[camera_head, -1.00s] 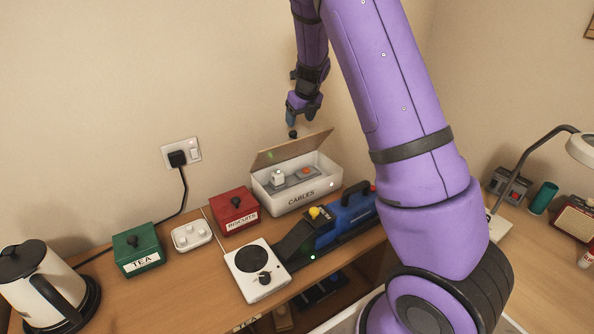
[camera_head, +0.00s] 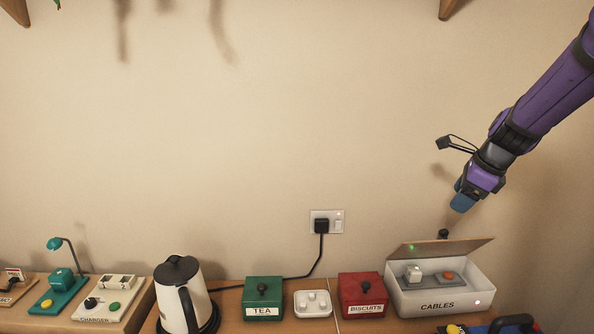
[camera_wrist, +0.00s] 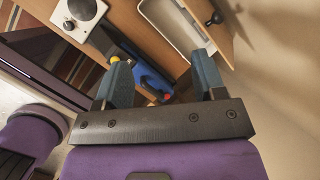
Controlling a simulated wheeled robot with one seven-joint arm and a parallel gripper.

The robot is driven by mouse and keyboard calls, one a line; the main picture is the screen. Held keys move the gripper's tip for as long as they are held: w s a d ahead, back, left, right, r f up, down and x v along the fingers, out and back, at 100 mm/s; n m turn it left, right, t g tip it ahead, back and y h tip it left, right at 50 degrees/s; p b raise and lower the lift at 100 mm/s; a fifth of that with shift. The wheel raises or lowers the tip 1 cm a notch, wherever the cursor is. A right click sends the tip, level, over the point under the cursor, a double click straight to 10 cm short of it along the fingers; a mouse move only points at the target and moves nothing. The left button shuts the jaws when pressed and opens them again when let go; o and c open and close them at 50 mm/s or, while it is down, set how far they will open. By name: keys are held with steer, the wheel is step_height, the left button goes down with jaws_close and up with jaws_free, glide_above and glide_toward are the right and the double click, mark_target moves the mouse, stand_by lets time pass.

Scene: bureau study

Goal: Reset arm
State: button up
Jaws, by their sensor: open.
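My gripper (camera_head: 462,199) is at the right of the head view, above the open CABLES box. In the wrist view its two blue-grey fingers (camera_wrist: 162,82) stand apart with nothing held between them. The CABLES box (camera_head: 437,302) is white with a wooden lid (camera_head: 428,258) tilted up and a black knob on it. Inside the box are a small white block (camera_head: 413,273) and a grey piece with an orange-red button. In the wrist view the box (camera_wrist: 168,28) lies beyond the fingers.
A red BISCUITS box (camera_head: 362,295), a white tray (camera_head: 312,304), a green TEA box (camera_head: 263,299) and a kettle (camera_head: 180,293) stand along the desk. A charger (camera_head: 110,298) and teal lamp (camera_head: 65,280) are further left. A wall socket (camera_head: 326,222) holds a black plug. Shelf brackets show above.

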steer(key=s+a+r+n, duration=0.2)
steer(key=s+r+n, duration=0.1)
steer(key=s+n, duration=0.5)
steer(key=s+a+r+n+h, duration=0.1)
steer(key=s+a+r+n, duration=0.1)
steer(key=s+n, duration=0.6)
steer(key=s+a+r+n+t+h, duration=0.1)
steer(key=s+a+r+n, duration=0.2)
steer(key=s+n, duration=0.5)
steer(key=s, duration=0.6)
steer(key=shift+a+r, duration=0.25)
steer(key=shift+r, duration=0.1)
steer(key=shift+w, duration=0.1)
